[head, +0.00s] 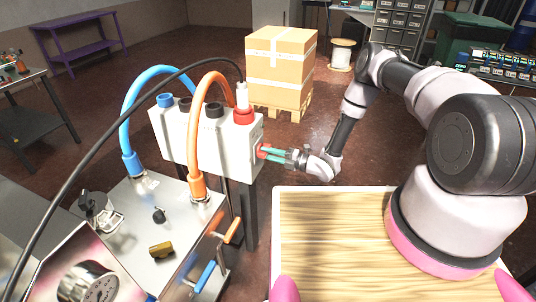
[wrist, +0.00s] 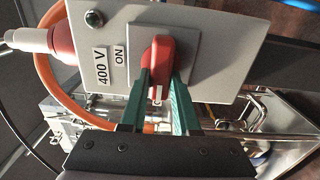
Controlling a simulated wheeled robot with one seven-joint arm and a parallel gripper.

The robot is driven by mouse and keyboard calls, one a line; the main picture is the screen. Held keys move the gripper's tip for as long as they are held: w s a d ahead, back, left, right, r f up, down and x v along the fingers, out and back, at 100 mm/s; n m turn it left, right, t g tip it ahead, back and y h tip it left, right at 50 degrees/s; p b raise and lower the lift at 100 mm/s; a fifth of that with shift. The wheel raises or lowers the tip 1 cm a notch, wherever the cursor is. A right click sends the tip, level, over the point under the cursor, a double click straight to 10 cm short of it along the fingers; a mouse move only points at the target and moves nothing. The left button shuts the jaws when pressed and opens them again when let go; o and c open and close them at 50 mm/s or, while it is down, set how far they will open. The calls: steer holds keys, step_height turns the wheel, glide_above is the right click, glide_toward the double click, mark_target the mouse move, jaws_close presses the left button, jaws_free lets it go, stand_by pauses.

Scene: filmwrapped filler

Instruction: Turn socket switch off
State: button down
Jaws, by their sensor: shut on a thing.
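The socket switch is a red rotary knob (wrist: 158,62) on a grey plate on the end face of a white socket box (head: 188,142). In the wrist view a label beside it reads "ON", next to a "400 V" label (wrist: 103,66). My gripper (wrist: 160,84) has its two green fingers on either side of the red knob, shut on it. In the head view my gripper (head: 268,153) reaches the box's right end from the right. The knob's near end, with a white mark, shows between the fingers; part of its sides is hidden by them.
A red plug socket with a white plug (head: 242,96) and black cable is on the box top. Blue (head: 128,112) and orange (head: 195,132) hoses run to a metal machine (head: 150,240). A wooden board (head: 330,240) lies below my arm. Cardboard boxes (head: 280,65) stand behind.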

stand_by(0.3)
steer(key=c, duration=0.6)
jaws_free()
steer(key=shift+c, duration=0.2)
steer(key=v, duration=1.1)
steer(key=shift+w, duration=0.1)
